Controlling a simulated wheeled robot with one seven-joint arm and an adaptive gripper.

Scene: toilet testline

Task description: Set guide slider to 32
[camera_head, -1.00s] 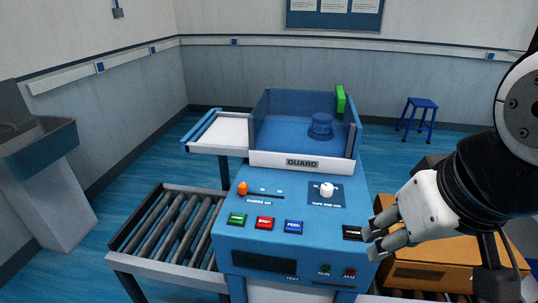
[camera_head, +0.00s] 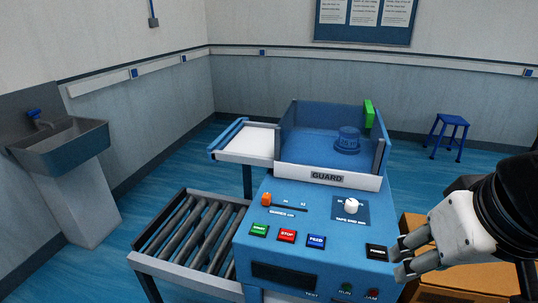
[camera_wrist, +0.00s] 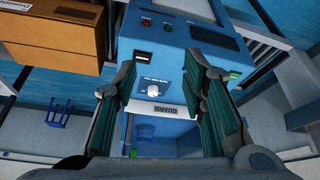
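The guide slider has an orange knob (camera_head: 266,199) at the left end of a dark slot on the blue control panel (camera_head: 325,225). Small scale marks sit above the slot, too small to read surely. The orange knob does not show there; the right finger covers part of the panel.
A white dial (camera_head: 351,205) is right of the slider. Green (camera_head: 259,229), red (camera_head: 287,236) and blue (camera_head: 316,241) buttons lie in front. The guard box (camera_head: 328,176) stands behind. A roller conveyor (camera_head: 195,235) is left; a cardboard box (camera_wrist: 50,38) is beside the machine.

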